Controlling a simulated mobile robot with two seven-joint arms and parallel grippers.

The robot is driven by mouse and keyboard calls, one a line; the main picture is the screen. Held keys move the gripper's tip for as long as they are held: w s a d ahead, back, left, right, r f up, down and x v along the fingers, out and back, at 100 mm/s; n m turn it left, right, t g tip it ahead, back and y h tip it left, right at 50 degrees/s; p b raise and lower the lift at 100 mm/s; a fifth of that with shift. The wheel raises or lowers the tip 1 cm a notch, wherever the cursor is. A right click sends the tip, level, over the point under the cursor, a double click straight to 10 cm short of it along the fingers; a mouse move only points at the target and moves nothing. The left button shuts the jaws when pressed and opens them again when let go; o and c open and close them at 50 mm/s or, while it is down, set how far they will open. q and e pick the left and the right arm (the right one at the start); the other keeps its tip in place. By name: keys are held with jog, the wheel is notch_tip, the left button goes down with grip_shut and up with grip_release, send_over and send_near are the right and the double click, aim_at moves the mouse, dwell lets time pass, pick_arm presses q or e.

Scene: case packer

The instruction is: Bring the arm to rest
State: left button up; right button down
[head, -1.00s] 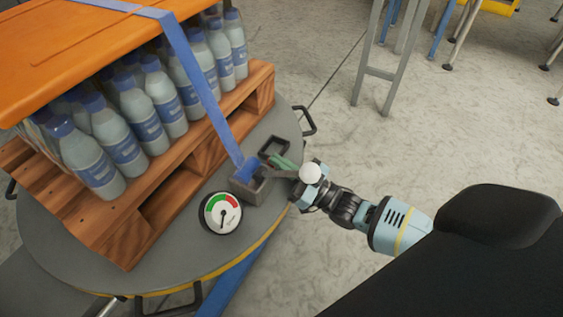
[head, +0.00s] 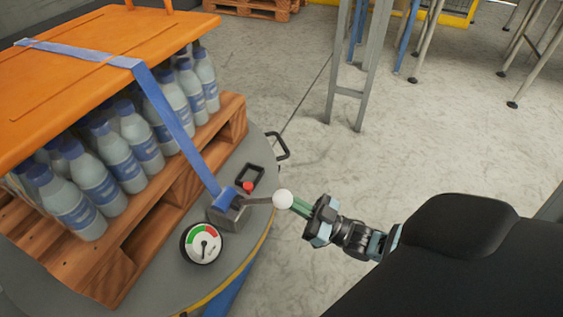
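My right gripper (head: 300,207) comes in from the right, its green fingers pointing left just beside the white ball knob (head: 283,199) of a lever. The knob partly overlaps the fingertips, so I cannot tell whether they touch or how far apart the fingers are. The lever (head: 258,201) runs left from the knob to a grey tensioner box (head: 229,216). A blue strap (head: 176,124) runs from that box up over the orange cover (head: 90,85). My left gripper is not in view.
Bottles (head: 115,150) stand under the cover on a wooden pallet (head: 165,207), on a grey round turntable (head: 222,262). A dial gauge (head: 202,243), a red button (head: 248,186) and a dark square frame (head: 250,176) sit nearby.

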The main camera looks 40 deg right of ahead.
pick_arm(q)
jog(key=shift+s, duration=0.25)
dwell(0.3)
